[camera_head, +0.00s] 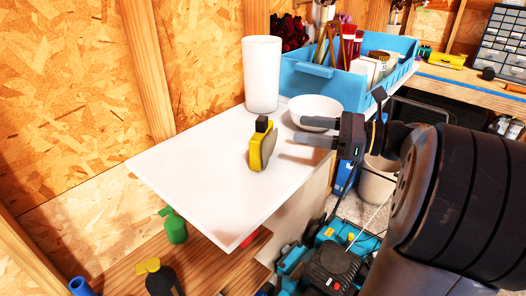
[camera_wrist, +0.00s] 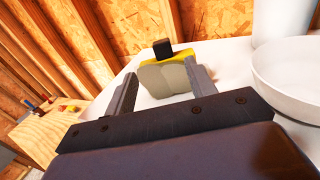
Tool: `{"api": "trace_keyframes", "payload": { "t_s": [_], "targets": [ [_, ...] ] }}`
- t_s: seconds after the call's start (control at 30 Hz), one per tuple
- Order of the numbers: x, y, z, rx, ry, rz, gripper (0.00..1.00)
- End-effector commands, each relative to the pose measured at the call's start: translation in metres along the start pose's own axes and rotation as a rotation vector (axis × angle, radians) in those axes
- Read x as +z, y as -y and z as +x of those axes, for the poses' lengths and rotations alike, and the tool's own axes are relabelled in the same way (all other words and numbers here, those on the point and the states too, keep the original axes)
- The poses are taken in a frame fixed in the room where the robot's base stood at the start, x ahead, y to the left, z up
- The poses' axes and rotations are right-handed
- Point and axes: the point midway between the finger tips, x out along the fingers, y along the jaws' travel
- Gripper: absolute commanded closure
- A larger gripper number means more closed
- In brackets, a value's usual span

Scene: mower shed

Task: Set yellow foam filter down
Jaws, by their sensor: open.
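The yellow foam filter (camera_head: 257,152) stands upright on the white tabletop (camera_head: 200,171), with a dark block at its top. My gripper (camera_head: 299,130) is open and empty, to the right of the filter and apart from it in the head view. In the wrist view the yellow foam filter (camera_wrist: 166,76) shows its pale face beyond and between the fingertips of my gripper (camera_wrist: 160,78). I cannot tell from the wrist view how far off it is.
A white bowl (camera_head: 314,109) sits just behind my gripper. A tall white cylinder (camera_head: 262,75) and a blue bin (camera_head: 312,84) of bottles stand at the back. The tabletop's left and front are clear. Green and black bottles stand on the lower wooden shelf.

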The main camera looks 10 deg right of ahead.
Motion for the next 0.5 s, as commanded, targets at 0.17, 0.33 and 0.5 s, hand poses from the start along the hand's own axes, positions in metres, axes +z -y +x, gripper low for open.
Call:
{"api": "trace_keyframes", "payload": {
  "t_s": [0.17,0.33,0.5],
  "targets": [
    [0.0,0.001,0.013,-0.012,0.032,-0.004,0.47],
    [0.001,0.001,0.039,-0.01,0.029,-0.002,0.47],
    [0.0,0.002,0.053,-0.012,0.029,-0.002,0.47]
  ]
}}
